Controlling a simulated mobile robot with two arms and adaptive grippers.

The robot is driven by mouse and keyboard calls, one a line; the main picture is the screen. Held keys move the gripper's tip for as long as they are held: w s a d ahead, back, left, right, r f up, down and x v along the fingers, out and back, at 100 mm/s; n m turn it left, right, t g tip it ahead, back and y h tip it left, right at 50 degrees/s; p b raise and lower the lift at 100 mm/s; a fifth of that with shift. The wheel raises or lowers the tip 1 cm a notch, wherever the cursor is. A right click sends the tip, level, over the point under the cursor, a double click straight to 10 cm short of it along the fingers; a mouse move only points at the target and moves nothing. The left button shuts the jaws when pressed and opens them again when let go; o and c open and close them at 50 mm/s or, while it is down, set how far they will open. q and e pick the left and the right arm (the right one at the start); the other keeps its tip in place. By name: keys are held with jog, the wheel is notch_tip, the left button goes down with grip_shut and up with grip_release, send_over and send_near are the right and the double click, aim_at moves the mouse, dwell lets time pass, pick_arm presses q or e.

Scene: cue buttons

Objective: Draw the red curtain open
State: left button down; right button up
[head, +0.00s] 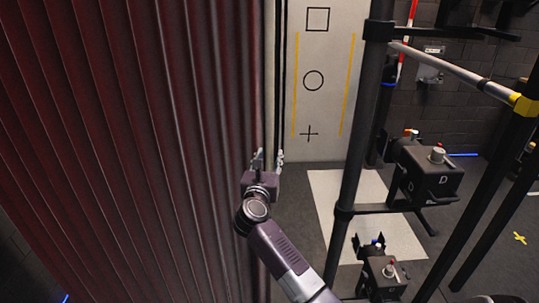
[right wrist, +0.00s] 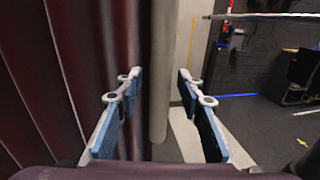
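The red curtain (head: 120,130) hangs in deep vertical folds and fills the left half of the head view. It also fills the left of the right wrist view (right wrist: 75,60). A pale vertical bar (head: 269,70) runs along its right edge. My right gripper (head: 268,160) is at that edge, pointing away from me. In the right wrist view its two fingers (right wrist: 160,85) are spread apart. The pale bar (right wrist: 162,70) and a dark fold of curtain appear between them; I cannot tell whether either finger touches. My left gripper is not in view.
A white panel (head: 325,75) with a square, circle and cross stands behind, right of the curtain. Dark upright poles (head: 352,160) and black boxes with knobs (head: 430,172) stand at the right, close to my right arm. A pale floor patch (head: 330,200) lies behind them.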

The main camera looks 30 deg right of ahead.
jog(key=shift+d, duration=0.1)
jog(key=c, duration=0.3)
grip_shut()
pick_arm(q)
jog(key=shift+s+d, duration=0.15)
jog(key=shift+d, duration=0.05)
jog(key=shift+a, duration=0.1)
pick_arm(e)
jog(key=shift+w, duration=0.1)
